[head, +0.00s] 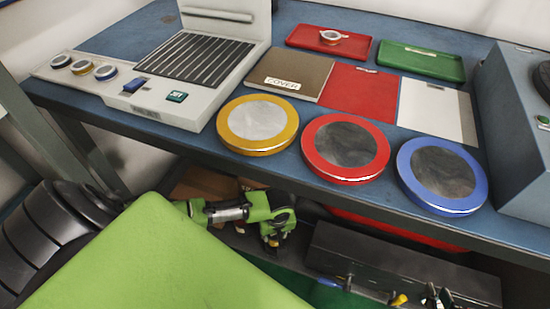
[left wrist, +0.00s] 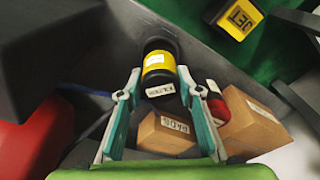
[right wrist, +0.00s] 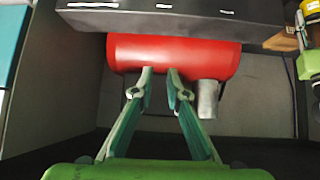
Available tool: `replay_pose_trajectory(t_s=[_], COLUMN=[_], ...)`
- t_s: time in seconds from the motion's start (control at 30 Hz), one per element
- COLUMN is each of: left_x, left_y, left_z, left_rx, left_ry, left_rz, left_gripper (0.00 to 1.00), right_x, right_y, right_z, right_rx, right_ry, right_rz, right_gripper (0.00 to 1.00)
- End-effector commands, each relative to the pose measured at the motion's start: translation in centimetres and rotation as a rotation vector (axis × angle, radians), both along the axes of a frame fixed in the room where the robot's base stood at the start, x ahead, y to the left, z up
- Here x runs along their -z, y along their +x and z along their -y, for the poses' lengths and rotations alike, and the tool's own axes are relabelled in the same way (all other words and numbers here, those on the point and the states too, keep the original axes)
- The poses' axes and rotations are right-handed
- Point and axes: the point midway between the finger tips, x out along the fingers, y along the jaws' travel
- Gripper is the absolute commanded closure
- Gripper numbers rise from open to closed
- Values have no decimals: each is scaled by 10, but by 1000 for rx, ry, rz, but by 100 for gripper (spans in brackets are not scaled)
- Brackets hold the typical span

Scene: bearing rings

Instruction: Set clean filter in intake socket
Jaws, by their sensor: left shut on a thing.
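In the left wrist view, my left gripper (left wrist: 158,84) is shut on a black cylindrical filter (left wrist: 158,62) with a yellow band and a white label. The label's lettering is hard to read, and I cannot tell from it whether the filter is clean. In the right wrist view, my right gripper (right wrist: 160,73) has its fingertips a little apart with nothing between them, in front of a red cylinder (right wrist: 170,54). In the head view, green arm parts of mine show under the table edge. I cannot clearly identify the intake socket.
The blue table (head: 115,42) holds a machine with a dark grille (head: 192,57), yellow (head: 258,122), red (head: 346,145) and blue (head: 443,173) round lids, and flat panels. Below, cardboard boxes (left wrist: 166,133) and a red-and-white item (left wrist: 216,104) lie close to the left gripper.

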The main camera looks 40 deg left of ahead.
Motion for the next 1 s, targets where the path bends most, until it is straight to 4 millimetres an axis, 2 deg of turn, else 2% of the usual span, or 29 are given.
replay_pose_trajectory(t_s=[0.5,1.0], left_x=[10,19], left_y=[0,0], left_z=[0,0], left_rx=[1,1], left_ry=[1,1], left_rz=[1,1], left_gripper=[89,89], right_x=[-45,-98], right_y=[43,67], right_z=[-18,-31], right_rx=[-20,-36], right_ry=[62,125], right_rz=[271,529], right_gripper=[86,86])
